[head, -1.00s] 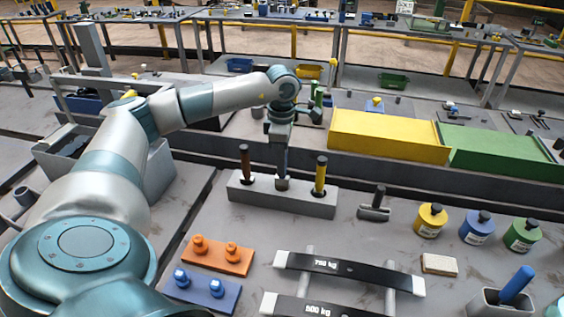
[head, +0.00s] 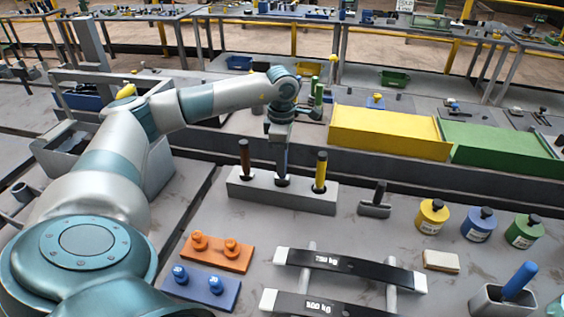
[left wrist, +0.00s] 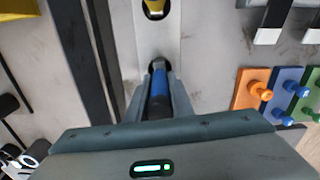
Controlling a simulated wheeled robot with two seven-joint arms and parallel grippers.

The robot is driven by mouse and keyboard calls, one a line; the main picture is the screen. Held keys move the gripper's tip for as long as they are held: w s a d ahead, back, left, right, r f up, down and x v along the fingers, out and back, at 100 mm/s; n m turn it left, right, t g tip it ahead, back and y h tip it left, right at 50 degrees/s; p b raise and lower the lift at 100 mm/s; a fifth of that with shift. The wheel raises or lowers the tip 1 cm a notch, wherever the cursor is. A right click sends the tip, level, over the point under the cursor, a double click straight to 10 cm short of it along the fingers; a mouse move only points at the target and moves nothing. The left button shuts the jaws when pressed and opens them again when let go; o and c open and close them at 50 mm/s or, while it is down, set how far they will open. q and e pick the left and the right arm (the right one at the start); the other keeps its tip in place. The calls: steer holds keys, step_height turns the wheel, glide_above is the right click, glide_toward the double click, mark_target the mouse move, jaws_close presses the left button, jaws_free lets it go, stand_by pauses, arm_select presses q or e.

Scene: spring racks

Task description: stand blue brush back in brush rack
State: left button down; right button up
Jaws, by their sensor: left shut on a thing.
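The brush rack (head: 310,203) is a long pale grey block. A brown-handled brush (head: 244,157) stands at its left and a yellow-handled brush (head: 321,171) at its right. My left gripper (head: 282,160) points down over the middle place between them. It is shut on the blue brush (left wrist: 158,88), whose blue handle shows between the fingers in the left wrist view. The brush is about upright, with its lower end at the middle hole; how deep it sits is hard to tell. The rack (left wrist: 178,40) runs upward in the left wrist view. My right gripper is not in view.
Yellow (head: 388,135) and green (head: 500,150) bins stand behind, right of the rack. Orange (head: 217,252) and blue (head: 200,288) peg plates and black weight bars (head: 350,265) lie in front. A dark-handled tool (head: 376,200) and several bottles stand to the right.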

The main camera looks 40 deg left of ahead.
arm_select(q)
steer(key=shift+f+b, duration=0.4)
steer(key=shift+f, duration=0.2)
steer(key=c, duration=1)
jaws_free()
steer(key=shift+r, duration=0.1)
steer(key=shift+r+p, duration=1.9)
steer(key=shift+r, duration=1.55)
